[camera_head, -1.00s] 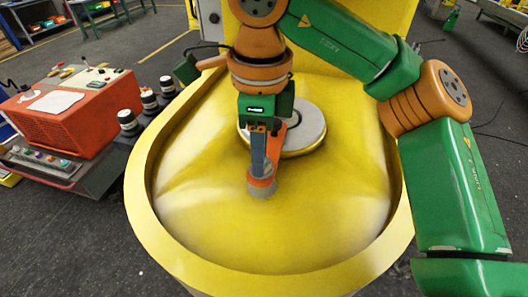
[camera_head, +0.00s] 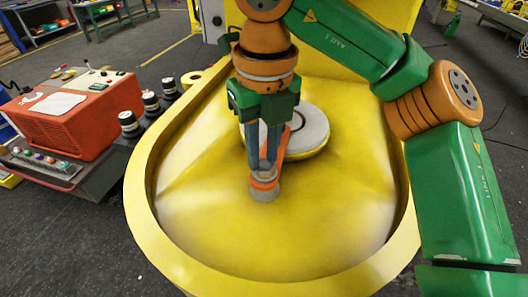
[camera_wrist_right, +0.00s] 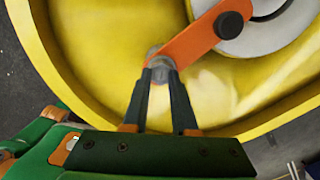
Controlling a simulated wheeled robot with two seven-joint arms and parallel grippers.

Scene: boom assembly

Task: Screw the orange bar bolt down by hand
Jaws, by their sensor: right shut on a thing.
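The orange bar (camera_head: 266,184) lies over the yellow boom part (camera_head: 335,215). In the right wrist view the orange bar (camera_wrist_right: 195,40) runs from my fingertips to a dark round fastener on the pale disc. My right gripper (camera_head: 263,166) points down at the bar's near end, its two fingers side by side. In the right wrist view my right gripper (camera_wrist_right: 161,70) is shut on the grey bolt (camera_wrist_right: 160,60) at that end. The fingers hide much of the bolt, and I cannot tell how deep it sits. My left gripper is out of view.
The pale round disc (camera_head: 304,132) sits behind my right gripper. A raised yellow rim (camera_head: 150,225) surrounds the hollow. A red control box (camera_head: 75,120) and several black-and-white knobs (camera_head: 129,124) stand at the left. The front of the hollow is clear.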

